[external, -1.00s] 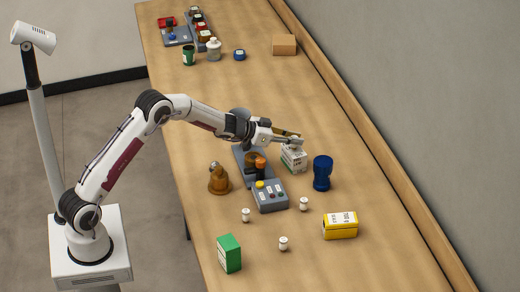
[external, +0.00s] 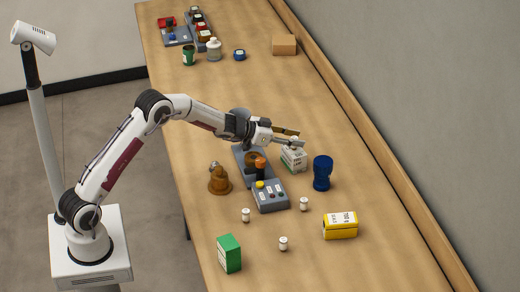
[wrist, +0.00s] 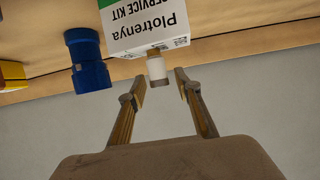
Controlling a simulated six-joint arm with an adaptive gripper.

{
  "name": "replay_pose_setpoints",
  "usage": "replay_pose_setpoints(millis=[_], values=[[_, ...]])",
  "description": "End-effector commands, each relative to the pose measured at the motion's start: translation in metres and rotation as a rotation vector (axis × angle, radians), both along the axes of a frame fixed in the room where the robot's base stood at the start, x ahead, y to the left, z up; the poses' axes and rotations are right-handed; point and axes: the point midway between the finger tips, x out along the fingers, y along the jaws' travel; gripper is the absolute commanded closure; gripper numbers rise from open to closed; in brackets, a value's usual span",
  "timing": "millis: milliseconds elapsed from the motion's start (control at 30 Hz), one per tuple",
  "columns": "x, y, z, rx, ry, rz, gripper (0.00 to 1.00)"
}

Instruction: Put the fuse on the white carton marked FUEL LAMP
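A white carton (external: 293,160) stands on the table near the blue vessel. In the wrist view the carton (wrist: 145,22) appears upside down, and its visible print reads "Plotrenya SERVICE KIT"; I cannot see FUEL LAMP on it. The fuse (wrist: 157,68), a small white cylinder with a brass-coloured end, stands upright on the carton's top; it also shows in the external view (external: 295,142). My gripper (wrist: 158,88) is open, with its fingertips spread to either side of the fuse and gaps showing between. In the external view my gripper (external: 297,138) is at the carton's top.
A blue vessel (external: 322,173) stands right of the carton. A grey device with a yellow button (external: 270,194) and a brown bell-shaped object (external: 219,180) are nearby.

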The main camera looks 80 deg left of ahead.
Motion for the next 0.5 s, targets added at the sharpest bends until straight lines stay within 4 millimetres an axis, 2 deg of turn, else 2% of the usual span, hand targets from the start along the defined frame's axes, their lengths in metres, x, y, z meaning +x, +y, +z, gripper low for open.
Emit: replay_pose_setpoints(millis=[267,500], values=[[-0.015,0.001,0.006,-0.001,0.0,0.0,0.67],[-0.037,0.001,0.016,-0.001,0.0,0.001,0.67]])
